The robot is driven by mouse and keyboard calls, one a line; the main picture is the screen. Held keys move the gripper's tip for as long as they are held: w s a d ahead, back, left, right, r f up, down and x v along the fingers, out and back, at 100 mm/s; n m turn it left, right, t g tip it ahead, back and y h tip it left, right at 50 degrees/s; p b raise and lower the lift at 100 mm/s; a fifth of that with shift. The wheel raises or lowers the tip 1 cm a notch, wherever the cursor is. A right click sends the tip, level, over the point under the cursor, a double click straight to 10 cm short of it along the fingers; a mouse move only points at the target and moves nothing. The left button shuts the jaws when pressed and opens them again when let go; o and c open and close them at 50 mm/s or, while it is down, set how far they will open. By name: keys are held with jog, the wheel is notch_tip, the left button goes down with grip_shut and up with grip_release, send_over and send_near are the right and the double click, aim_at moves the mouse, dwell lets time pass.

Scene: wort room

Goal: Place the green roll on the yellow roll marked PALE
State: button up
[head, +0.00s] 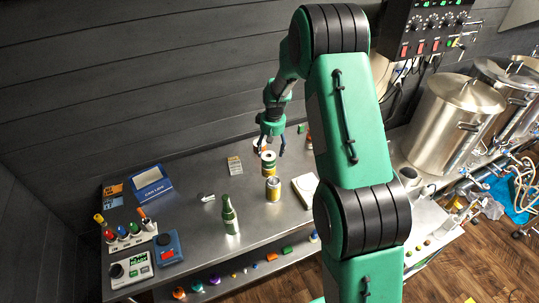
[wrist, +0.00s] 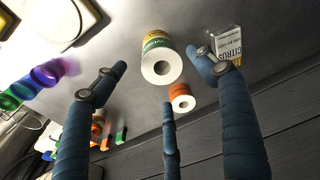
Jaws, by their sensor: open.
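A green roll (wrist: 155,44) with a white end face stands in the middle of the wrist view, with a yellow band, the yellow roll (wrist: 152,34), directly beyond it. In the head view, the green roll (head: 268,156) appears stacked on the yellow roll (head: 268,165) on the steel table. The word PALE cannot be read. My gripper (head: 270,147) is just above the stack. In the wrist view, my gripper's (wrist: 160,75) fingers are spread around the green roll, apart from it and holding nothing. The lower part of the stack is small and partly hidden.
An orange roll (wrist: 182,101) stands close to the stack. A CITRUS box (wrist: 228,45) is near one finger. On the steel table (head: 200,215) are a gold can (head: 273,188), a green bottle (head: 229,215) and a white pad (head: 306,187). The table left of the bottle is fairly clear.

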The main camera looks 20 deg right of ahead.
jog(key=shift+s+r, duration=0.15)
jog(key=shift+r, duration=1.1)
jog(key=shift+s+r, duration=0.1)
jog(key=shift+r, duration=1.15)
jog(key=shift+r, duration=0.1)
notch_tip(320, 180, up, 14)
jog(key=t, duration=0.1)
send_over(271, 157)
jog(key=s+a, duration=0.5)
jog(key=s, duration=0.2)
jog(key=s+a+r+m+t, duration=0.1)
jog(key=s+a+r, duration=0.4)
jog(key=s+r, duration=0.6)
jog(key=s+a+r, duration=0.1)
jog(key=s+a, duration=0.1)
jog(key=s, duration=0.7)
jog(key=s+a+r+t, duration=0.1)
jog(key=s+a+r, duration=0.1)
jog(key=s, duration=0.7)
jog(key=s+a+r+m+t, duration=0.1)
jog(key=s+a+r, duration=0.1)
jog(key=s, duration=0.8)
jog(key=shift+r, duration=0.25)
